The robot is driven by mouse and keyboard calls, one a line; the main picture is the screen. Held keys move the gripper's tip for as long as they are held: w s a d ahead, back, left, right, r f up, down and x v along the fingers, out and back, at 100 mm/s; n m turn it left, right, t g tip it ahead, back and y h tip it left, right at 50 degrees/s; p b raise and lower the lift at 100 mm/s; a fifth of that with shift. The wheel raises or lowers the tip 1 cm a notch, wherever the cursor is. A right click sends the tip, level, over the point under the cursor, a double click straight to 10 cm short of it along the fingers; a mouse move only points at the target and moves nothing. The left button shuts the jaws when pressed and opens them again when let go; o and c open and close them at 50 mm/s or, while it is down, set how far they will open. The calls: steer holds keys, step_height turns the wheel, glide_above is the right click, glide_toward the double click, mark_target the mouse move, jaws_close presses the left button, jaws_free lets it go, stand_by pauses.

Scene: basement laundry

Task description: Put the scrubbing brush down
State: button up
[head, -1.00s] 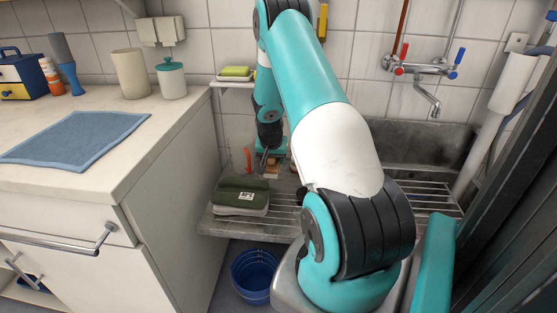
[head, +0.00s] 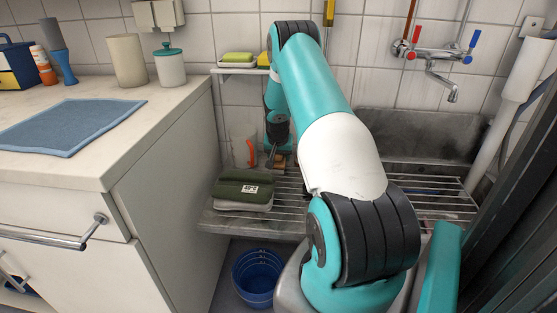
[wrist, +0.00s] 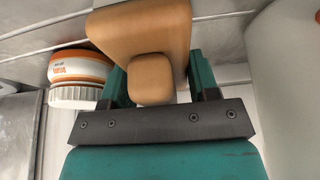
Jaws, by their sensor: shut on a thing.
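The scrubbing brush (wrist: 140,35) has a tan wooden body with a rounded knob end. In the wrist view it sits between the teal fingers of my gripper (wrist: 157,82), which is shut on it. In the head view my gripper (head: 278,155) is low over the back of the wire rack, near the tiled wall. Only a small tan part of the brush (head: 280,163) shows there. Its bristles are hidden, and I cannot tell whether it touches the surface below.
A white and orange bottle (head: 243,150) stands left of my gripper; it also shows in the wrist view (wrist: 77,78). A soap shelf (head: 240,71) is above. A blue bucket (head: 257,276) stands below.

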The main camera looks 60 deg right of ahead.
steer(key=shift+d+r, duration=0.1)
steer(key=shift+r, duration=0.05)
steer(key=o, duration=0.9)
